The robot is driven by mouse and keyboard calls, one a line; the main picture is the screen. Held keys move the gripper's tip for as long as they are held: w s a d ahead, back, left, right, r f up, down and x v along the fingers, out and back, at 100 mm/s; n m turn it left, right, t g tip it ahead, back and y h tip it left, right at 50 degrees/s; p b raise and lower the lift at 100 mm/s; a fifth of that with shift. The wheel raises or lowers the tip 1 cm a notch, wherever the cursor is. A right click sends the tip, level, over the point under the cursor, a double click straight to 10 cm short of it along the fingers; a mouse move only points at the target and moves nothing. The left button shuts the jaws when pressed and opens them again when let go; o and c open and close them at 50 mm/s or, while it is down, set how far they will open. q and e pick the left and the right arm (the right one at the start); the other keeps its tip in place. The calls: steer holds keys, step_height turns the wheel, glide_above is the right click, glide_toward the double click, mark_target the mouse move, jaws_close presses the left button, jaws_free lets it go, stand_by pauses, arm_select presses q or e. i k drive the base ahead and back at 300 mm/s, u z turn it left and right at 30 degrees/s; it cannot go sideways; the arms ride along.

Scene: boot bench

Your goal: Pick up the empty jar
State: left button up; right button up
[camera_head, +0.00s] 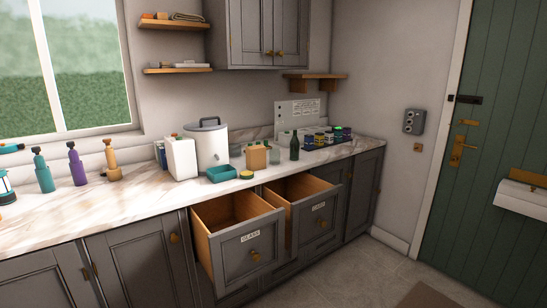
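A small pale, see-through jar (274,156) stands on the marble counter, between a tan container (255,157) and a dark green bottle (294,147). It looks like the empty jar, but it is too small to be sure that nothing is in it. Neither of my grippers is in the head view.
Two drawers are pulled out below the counter: the left one (252,239), labelled GLASS, and a right one (316,209). A teal tray (221,173), a white lidded canister (207,143) and several small tins (320,139) stand on the counter (130,197). Its front left is clear.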

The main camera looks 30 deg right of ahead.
mark_target(275, 152)
steer(key=z, duration=2.05)
steer(key=i, duration=2.8)
steer(key=u, duration=0.4)
